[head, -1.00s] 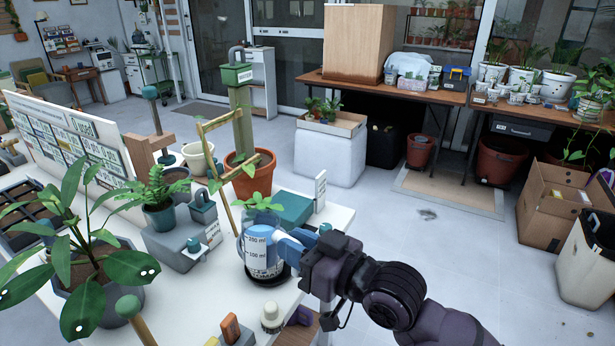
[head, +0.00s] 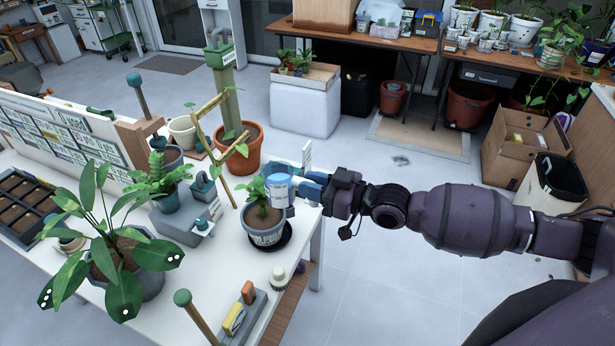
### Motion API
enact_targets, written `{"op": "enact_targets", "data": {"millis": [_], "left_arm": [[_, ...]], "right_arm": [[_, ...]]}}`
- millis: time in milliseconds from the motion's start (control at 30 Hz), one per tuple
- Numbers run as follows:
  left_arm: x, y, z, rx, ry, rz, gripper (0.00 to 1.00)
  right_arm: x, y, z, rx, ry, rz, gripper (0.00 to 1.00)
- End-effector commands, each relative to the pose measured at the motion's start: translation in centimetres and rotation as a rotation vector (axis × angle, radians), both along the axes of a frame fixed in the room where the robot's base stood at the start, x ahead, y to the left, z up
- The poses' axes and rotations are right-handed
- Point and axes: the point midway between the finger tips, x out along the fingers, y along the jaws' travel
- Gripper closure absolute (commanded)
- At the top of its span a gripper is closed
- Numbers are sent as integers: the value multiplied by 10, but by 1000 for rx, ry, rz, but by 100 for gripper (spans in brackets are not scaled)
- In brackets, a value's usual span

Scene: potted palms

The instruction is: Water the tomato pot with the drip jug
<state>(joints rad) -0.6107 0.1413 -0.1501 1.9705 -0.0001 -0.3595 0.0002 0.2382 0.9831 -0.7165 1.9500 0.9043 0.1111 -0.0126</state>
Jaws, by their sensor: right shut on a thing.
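A grey pot (head: 266,237) with a pale label band holds brown soil and a small green seedling (head: 256,192). It stands on a black saucer (head: 285,243) near the right edge of the white table. I cannot read its label, so I cannot confirm it is the tomato pot. My right gripper (head: 312,189) comes in from the right and is shut on the jug's blue handle. The pale blue and white jug (head: 278,191) is held at the pot's right rim, beside the seedling. Its exact tilt and any water flow cannot be made out. My left gripper is out of view.
A large-leaved potted plant (head: 122,285) stands at the front left. A wooden trellis (head: 221,165) and a terracotta pot (head: 247,150) are behind the pot. A grey caddy (head: 238,318) with brushes and a white-capped bottle (head: 278,277) are in front.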

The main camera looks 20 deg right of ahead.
Motion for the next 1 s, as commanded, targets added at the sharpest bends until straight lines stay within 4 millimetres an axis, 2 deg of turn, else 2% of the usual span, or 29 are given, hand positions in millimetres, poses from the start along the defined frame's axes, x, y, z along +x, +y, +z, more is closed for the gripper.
{"op": "enact_targets", "data": {"millis": [533, 600, 700, 1000], "left_arm": [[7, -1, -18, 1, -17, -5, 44], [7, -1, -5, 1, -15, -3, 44], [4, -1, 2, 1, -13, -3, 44], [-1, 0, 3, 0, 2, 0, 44]], "right_arm": [[0, 0, -51, -53, 55, 1, 100], [0, 1, -49, -82, 83, 0, 100], [1, 1, -55, -118, 118, 1, 100], [0, 1, -67, -162, 166, 1, 100]]}}
